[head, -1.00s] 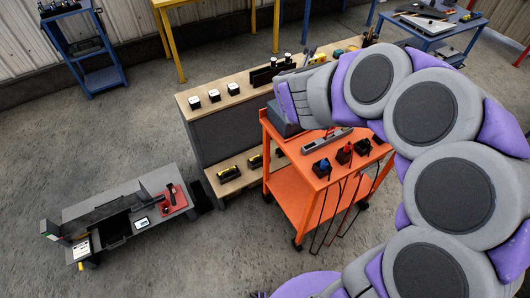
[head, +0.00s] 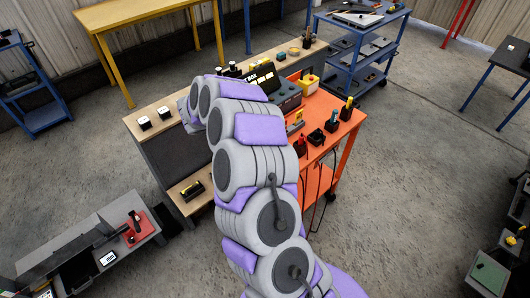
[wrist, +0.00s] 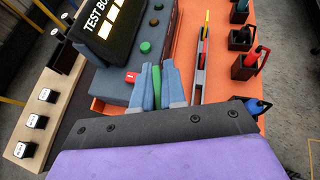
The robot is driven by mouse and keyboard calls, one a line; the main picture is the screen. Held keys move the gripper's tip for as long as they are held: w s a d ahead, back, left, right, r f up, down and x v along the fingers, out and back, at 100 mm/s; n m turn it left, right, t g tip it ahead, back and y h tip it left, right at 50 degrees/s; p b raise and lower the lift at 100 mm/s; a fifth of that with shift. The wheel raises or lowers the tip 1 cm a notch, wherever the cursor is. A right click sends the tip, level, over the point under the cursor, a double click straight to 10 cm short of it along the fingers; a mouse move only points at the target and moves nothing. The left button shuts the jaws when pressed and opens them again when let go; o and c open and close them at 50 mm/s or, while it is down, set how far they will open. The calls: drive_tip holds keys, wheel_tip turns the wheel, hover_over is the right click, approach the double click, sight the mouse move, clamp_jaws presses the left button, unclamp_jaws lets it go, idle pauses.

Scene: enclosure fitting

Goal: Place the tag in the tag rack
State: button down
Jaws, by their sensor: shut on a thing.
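My gripper (wrist: 158,75) is shut on a green tag (wrist: 156,86), which shows as a thin strip between the blue-grey fingers in the wrist view. The tag is held just left of the tag rack, apart from it. The tag rack (wrist: 198,85) is a narrow grey slotted bar on the orange cart. It holds a red tag (wrist: 204,52) and a yellow tag (wrist: 207,22). In the head view my arm hides the gripper and the green tag, and the rack is partly blocked from sight.
A test box (wrist: 110,25) with buttons stands left of the rack, close to my fingers. Black holders (wrist: 243,68) with coloured handles line the right side of the orange cart (head: 331,104). White-topped cubes (wrist: 38,122) sit on a wooden bench at left.

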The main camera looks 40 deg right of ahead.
drive_tip(key=s+d+f+m+g+h, duration=0.1)
drive_tip(key=s+d+f+m+g, duration=0.25)
drive_tip(key=d+f, duration=0.35)
drive_tip(key=shift+s+d+f+b, duration=0.2)
drive_tip(key=shift+d+f+b, duration=0.15)
drive_tip(key=shift+f, duration=1.1)
drive_tip(key=shift+s+d+f+b, duration=0.2)
drive_tip(key=shift+f+b, duration=0.3)
drive_tip(key=shift+f, duration=0.9)
drive_tip(key=shift+s+d+f+b, duration=0.15)
drive_tip(key=shift+d+f+b, duration=0.2)
drive_tip(key=shift+f, duration=1.1)
drive_tip(key=shift+f, duration=0.1)
drive_tip(key=c, duration=1.2)
unclamp_jaws()
